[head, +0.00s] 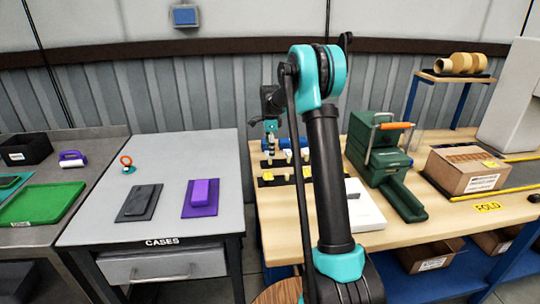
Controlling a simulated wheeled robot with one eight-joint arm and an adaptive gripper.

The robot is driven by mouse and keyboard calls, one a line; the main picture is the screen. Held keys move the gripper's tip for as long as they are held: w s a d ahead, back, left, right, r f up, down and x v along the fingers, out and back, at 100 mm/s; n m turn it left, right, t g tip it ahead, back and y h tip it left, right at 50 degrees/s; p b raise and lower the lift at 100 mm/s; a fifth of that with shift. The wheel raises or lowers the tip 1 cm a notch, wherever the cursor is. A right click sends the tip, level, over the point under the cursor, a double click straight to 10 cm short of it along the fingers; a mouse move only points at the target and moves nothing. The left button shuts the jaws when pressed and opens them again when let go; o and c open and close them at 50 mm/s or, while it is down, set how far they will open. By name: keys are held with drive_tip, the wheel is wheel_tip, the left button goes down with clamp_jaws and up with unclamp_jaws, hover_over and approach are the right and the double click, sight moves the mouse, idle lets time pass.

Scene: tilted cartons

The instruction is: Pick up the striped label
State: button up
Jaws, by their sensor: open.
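I cannot single out the striped label with certainty. A small white label with dark marks (482,182) is on the front of the brown carton (458,180) on the wooden table at right. Another white label with dark marks (432,264) is on a carton on the blue shelf below. My gripper (271,150) is small and far off, above the back left of the wooden table, near small yellow and white pieces on dark strips (283,180). It is open, with nothing visible in it; fine detail is too small to tell. My arm hides part of the table.
A green machine with an orange handle (395,126) stands mid-table beside a white box (362,204). The grey CASES table (150,205) holds dark and purple flat pieces and an orange ring. A green tray (42,203) is at far left. Gaps separate the tables.

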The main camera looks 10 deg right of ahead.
drive_tip(key=shift+c, duration=0.6)
drive_tip(key=c, duration=0.6)
drive_tip(key=shift+r, duration=0.1)
drive_tip(key=shift+c, duration=0.2)
